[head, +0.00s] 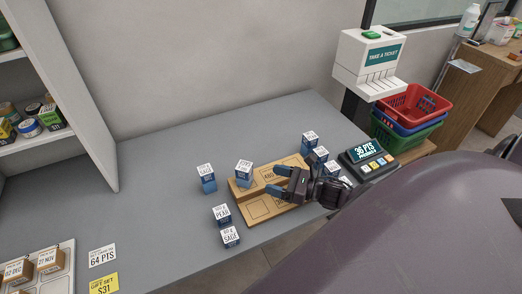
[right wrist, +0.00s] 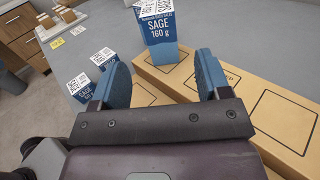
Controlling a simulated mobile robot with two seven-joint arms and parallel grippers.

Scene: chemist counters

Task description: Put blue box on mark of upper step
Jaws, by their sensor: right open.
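A wooden two-step stand (head: 262,209) is on the grey counter, with outlined square marks on its steps. A blue box with a white label (head: 244,173) stands upright at the left end of the upper step; in the right wrist view this box (right wrist: 162,50) appears to read SAGE 160 g. My right gripper (head: 279,181) is over the stand, right of that box, pointing at it. Its two blue fingers (right wrist: 165,80) are apart with nothing between them, short of the box. Whether the box sits exactly on its mark is hidden. My left gripper is out of view.
Another blue box (head: 208,184) stands left of the stand; two smaller ones (head: 221,215) (head: 230,237) stand at front left. Several boxes (head: 310,142) line its right side, near a points display (head: 367,157). The counter's left is mostly clear; a tray (head: 40,275) is at front left.

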